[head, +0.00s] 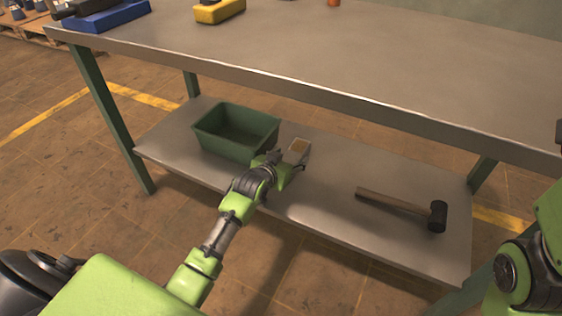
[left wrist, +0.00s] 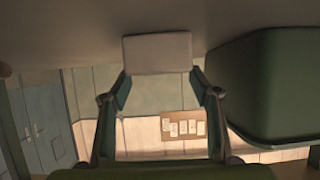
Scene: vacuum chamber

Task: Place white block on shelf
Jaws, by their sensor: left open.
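A small pale block (head: 299,147) is at the lower shelf (head: 330,220) of the workbench, just right of a green bin; its upper face looks tan in the head view. In the left wrist view the block (left wrist: 157,53) is greyish white and appears to touch the shelf surface. My left gripper (head: 288,161) is open over the shelf, pointing at the block. In the left wrist view the fingertips (left wrist: 160,76) are at the block's near edge, one towards each side; I cannot tell whether they touch it. My right gripper is out of view.
The green bin (head: 205,143) stands close to the left gripper and also fills the right of the left wrist view (left wrist: 265,90). A mallet (head: 400,203) lies on the shelf's right. The tabletop (head: 330,60) overhangs the shelf. The shelf's middle is clear.

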